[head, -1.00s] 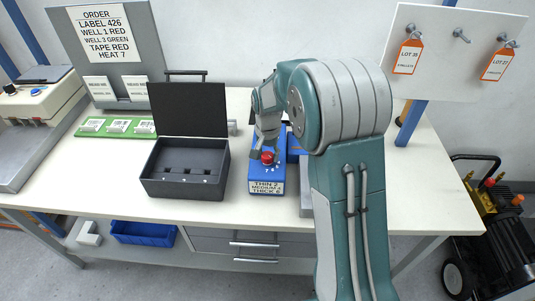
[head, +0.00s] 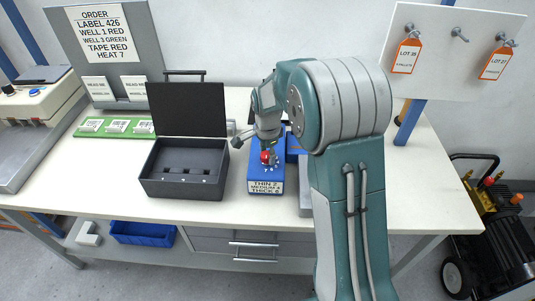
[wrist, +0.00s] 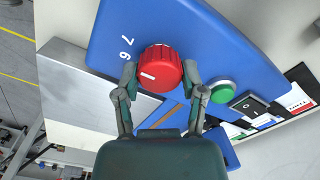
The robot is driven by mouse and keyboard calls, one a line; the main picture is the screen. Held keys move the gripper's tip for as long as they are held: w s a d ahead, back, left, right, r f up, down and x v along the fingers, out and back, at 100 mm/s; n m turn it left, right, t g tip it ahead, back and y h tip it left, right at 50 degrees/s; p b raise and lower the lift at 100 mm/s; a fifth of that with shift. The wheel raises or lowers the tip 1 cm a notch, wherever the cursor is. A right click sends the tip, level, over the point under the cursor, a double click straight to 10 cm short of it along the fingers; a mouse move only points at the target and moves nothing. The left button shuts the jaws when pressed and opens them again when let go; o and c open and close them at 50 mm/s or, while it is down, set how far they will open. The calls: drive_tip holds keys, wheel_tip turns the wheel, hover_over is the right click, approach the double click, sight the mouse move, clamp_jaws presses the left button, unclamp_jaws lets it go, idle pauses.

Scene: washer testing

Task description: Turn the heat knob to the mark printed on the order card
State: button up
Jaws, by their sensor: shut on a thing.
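The order card (head: 100,32) at the back left ends with "HEAT 7". The red heat knob (wrist: 160,68) sits on a blue box (head: 266,175); it also shows in the head view (head: 265,157). My gripper (wrist: 159,72) is shut on the knob, one finger on each side. In the wrist view the knob's white pointer line faces left. The printed marks 7 (wrist: 126,41) and 6 (wrist: 122,55) lie to its upper left. The left finger covers the panel beyond the pointer, so its exact mark cannot be told.
A green button (wrist: 222,91) and a black switch (wrist: 248,104) are beside the knob. An open black case (head: 184,174) stands left of the blue box. The bench front right is clear.

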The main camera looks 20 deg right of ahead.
sight(266, 154)
drive_tip(key=shift+f, duration=0.1)
idle(0.4)
drive_tip(key=o, duration=1.1)
drive_tip(key=shift+o, duration=0.2)
drive_tip(key=shift+a, duration=0.1)
wheel_tip(266, 154, up, 12)
drive_tip(key=s+r+n+t, duration=0.2)
drive_tip(key=s+n, duration=0.5)
drive_tip(key=s, duration=0.7)
drive_tip(key=s+r+n+t, duration=0.3)
drive_tip(key=s+r+n, duration=0.2)
drive_tip(key=s, duration=0.8)
drive_tip(key=n, duration=0.2)
drive_tip(key=shift+s+n+t, duration=0.3)
drive_tip(key=shift+s, duration=0.05)
